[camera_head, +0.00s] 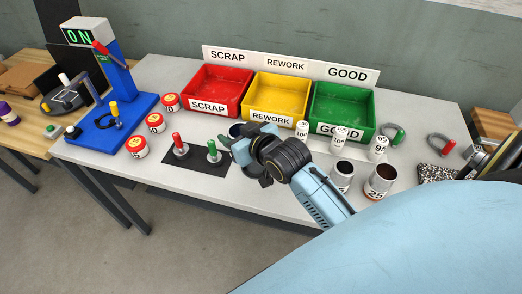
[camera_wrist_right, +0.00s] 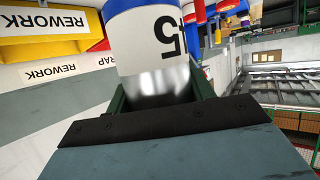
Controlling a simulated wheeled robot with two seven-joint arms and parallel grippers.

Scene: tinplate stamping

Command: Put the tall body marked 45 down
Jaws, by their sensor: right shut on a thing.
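The tall body marked 45 (camera_wrist_right: 150,38) fills the upper middle of the right wrist view, white with a blue band and bare shiny metal near the jaws. Only part of its number shows. My right gripper (camera_head: 238,146) is shut on it, seen in the head view over the table in front of the yellow bin. The wrist hides most of the body there, and I cannot tell whether its base touches the table. My left gripper is not in view.
Red (camera_head: 216,91), yellow (camera_head: 277,117) and green (camera_head: 343,130) bins stand behind. A black mat (camera_head: 197,158) with red and green knobs lies left of the gripper. Small white bodies (camera_head: 340,138) and open cans (camera_head: 380,182) stand to the right. A blue press (camera_head: 117,75) is at left.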

